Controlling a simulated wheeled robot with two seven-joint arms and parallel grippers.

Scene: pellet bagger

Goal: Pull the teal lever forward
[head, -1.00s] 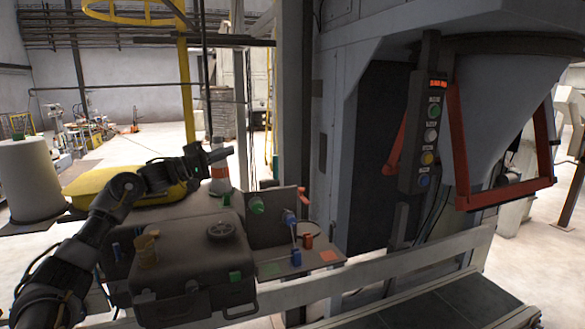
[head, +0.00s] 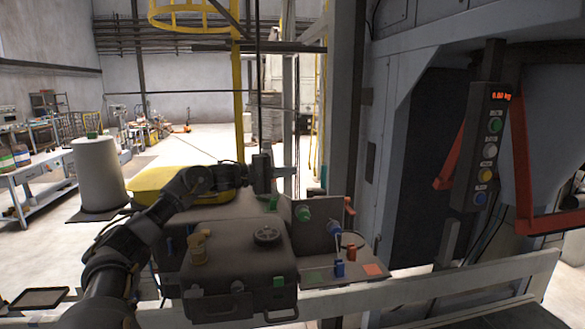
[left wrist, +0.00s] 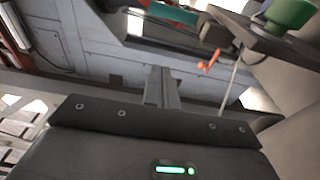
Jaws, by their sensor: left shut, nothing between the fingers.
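My left gripper (head: 288,171) is above the grey panel, its fingers pointing right. In the left wrist view its fingers (left wrist: 160,88) are shut and empty. A teal bar-like thing (left wrist: 172,13) shows beyond the fingertips at the top of that view, apart from them. I cannot tell whether it is the teal lever, and no teal lever is clear in the head view. The grey panel (head: 324,205) carries a green knob (head: 304,213), a blue knob (head: 334,228) and a red-orange handle (head: 349,206). My right gripper is not in view.
A dark case (head: 235,265) stands in front of the panel. A button box (head: 487,150) with a lit display hangs at the right beside the grey machine. A pale rail (head: 450,287) crosses the lower right. A yellow post (head: 238,100) stands behind the gripper.

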